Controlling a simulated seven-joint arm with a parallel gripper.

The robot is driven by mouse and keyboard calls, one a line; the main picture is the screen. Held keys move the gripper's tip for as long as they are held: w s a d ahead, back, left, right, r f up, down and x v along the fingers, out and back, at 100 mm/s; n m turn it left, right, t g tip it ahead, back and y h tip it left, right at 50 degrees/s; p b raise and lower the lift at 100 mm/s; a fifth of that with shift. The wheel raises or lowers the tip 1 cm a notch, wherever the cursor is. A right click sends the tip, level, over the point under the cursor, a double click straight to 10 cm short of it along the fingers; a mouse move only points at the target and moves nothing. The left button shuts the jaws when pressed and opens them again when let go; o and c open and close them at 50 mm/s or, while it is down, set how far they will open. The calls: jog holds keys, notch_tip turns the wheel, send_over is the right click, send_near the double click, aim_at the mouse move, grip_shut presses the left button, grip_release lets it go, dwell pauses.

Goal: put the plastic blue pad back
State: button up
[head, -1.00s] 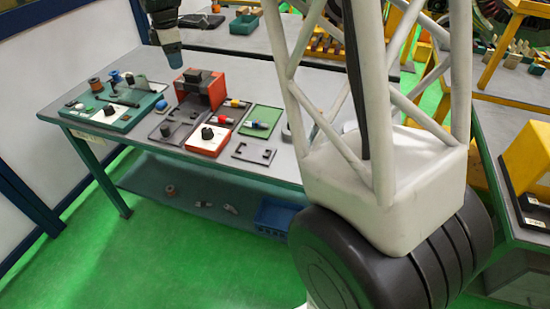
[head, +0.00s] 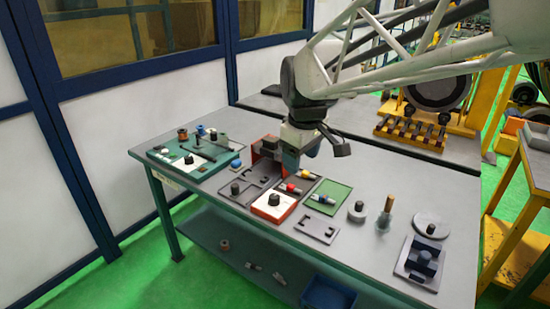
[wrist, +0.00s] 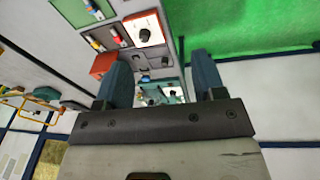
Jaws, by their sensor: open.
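A small blue piece with a pale base (head: 236,164), which may be the plastic blue pad, sits on the table beside the right edge of the green board (head: 165,158). A blue knob (head: 201,131) stands on that board. My gripper (head: 291,160) is above the table by the red block (head: 262,150), to the right of the small blue piece. It hides part of the red block. In the wrist view my gripper (wrist: 162,85) has its two teal fingers wide apart with nothing between them.
A red-edged box with a black knob (head: 273,205), a grey tray (head: 246,186) and a green mat (head: 335,190) lie on the table (head: 375,215). Round parts and a dark fixture (head: 422,263) stand at the right. A blue bin (head: 328,294) is below.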

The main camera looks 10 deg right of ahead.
jog(key=s+d+f+m, duration=0.1)
jog(key=s+f+m, duration=0.2)
jog(key=s, duration=0.7)
jog(key=s+d+f+m, duration=0.1)
jog(key=s+f+m, duration=0.2)
jog(key=s, duration=0.7)
jog(key=shift+s+d+f+m+t, duration=0.2)
jog(key=shift+s+m+t, duration=0.15)
jog(key=shift+m, duration=0.55)
